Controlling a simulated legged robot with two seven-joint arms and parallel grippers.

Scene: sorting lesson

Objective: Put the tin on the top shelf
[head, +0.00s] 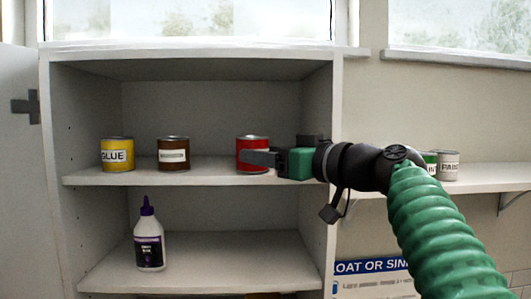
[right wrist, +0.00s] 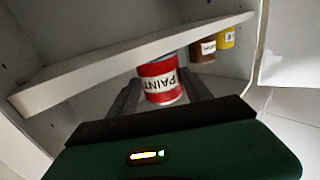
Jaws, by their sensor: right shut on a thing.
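A red tin (head: 250,151) is at the upper shelf (head: 120,181) of the open white cabinet. My right gripper (head: 253,158) reaches in from the right and is shut on the red tin. Whether the tin's base touches the shelf I cannot tell. A yellow GLUE tin (head: 117,154) and a brown tin (head: 173,153) stand on the same shelf to the left. My left gripper is not in view.
A white bottle with a purple cap (head: 150,240) stands on the lower shelf (head: 215,270). The cabinet's right wall (head: 335,120) is beside my right arm. More tins (head: 447,165) stand on a wall shelf at the right. The upper shelf has room between the brown and red tins.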

